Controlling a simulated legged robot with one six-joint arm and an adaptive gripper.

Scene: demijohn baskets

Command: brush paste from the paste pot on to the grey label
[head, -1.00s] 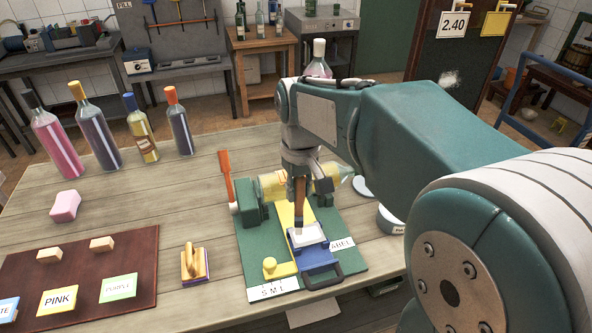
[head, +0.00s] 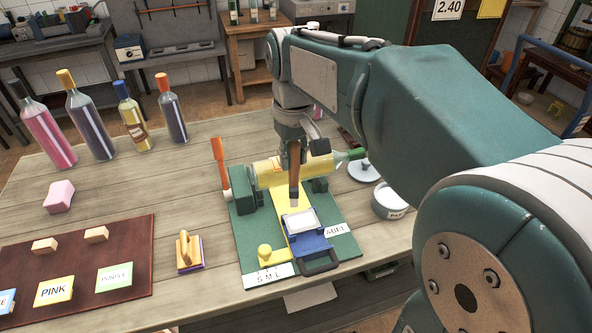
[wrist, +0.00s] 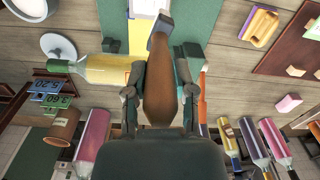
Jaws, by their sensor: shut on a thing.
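My gripper (head: 292,160) is shut on the brown handle of a brush (head: 294,178) that points down. The handle fills the middle of the wrist view (wrist: 166,85). The label lies flat in a blue holder (head: 312,244) on a yellow strip. The paste pot (head: 391,204), a round pale tub with dark lettering, stands right of the green board. Its lid (head: 363,171) lies behind it.
A yellow bottle (head: 268,173) lies across green supports on the green board (head: 247,232), behind the label. An orange lever (head: 219,160) stands at left. A stamp-like block (head: 189,252) and a brown mat (head: 135,237) lie further left. Several upright bottles stand at back left.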

